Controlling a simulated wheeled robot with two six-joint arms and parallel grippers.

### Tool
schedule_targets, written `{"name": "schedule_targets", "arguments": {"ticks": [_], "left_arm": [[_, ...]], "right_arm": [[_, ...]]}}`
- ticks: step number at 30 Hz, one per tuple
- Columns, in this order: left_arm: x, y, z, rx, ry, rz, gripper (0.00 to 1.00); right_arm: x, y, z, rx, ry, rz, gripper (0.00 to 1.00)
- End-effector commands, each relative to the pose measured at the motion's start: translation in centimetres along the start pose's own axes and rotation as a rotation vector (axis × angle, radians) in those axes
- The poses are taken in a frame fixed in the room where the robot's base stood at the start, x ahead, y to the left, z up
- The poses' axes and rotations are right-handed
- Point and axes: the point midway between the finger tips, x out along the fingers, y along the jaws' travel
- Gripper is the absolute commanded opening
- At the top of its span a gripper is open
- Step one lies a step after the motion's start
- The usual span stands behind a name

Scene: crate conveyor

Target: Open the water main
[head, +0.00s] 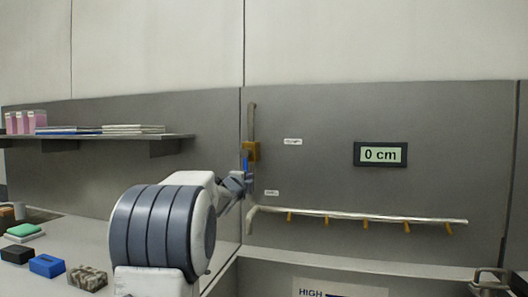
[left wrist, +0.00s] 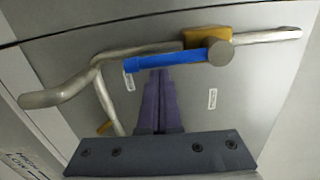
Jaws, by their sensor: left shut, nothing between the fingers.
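The water main valve has a brass-coloured body (head: 250,152) on a vertical metal pipe (head: 252,118) on the grey wall panel. Its blue lever (head: 246,165) points down along the pipe. In the left wrist view the blue lever (left wrist: 165,61) runs from a round grey pivot (left wrist: 220,52) beside the brass body (left wrist: 206,35), roughly parallel to the pipe. My left gripper (head: 246,180) is shut and empty by the lever's lower part. Its fingertips (left wrist: 160,73) sit right at the lever's edge; I cannot tell whether they touch it. My right gripper is not in view.
A display (head: 380,154) reads "0 cm". A horizontal pipe (head: 350,215) with several brass nozzles runs right. Two white labels (head: 293,141) (head: 271,192) are beside the valve. A shelf (head: 100,138) holds books and pink boxes. Several small blocks (head: 47,265) lie on the left counter.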

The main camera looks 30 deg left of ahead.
Motion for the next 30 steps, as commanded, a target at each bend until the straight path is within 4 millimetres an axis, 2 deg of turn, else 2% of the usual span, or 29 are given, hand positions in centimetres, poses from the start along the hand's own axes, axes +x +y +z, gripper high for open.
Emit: {"name": "schedule_targets", "arguments": {"ticks": [15,19,23,25,27,30], "left_arm": [[0.0,0.1,0.0,0.005,-0.001,0.000,0.00],[-0.3,0.2,-0.6,0.006,-0.002,-0.003,0.00],[-1.0,0.5,-1.7,0.007,-0.010,-0.003,0.00],[-1.4,0.6,-2.4,0.007,-0.015,-0.003,0.00],[-3.4,-0.2,-2.2,0.007,-0.020,-0.002,0.00],[-5.8,-0.2,-2.2,0.006,-0.020,-0.001,0.00]], "right_arm": [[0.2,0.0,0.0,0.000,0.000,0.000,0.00],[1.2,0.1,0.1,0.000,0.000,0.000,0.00],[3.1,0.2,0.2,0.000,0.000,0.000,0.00],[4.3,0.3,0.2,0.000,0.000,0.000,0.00],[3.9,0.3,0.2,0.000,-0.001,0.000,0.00],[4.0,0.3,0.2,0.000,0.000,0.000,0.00]]}}
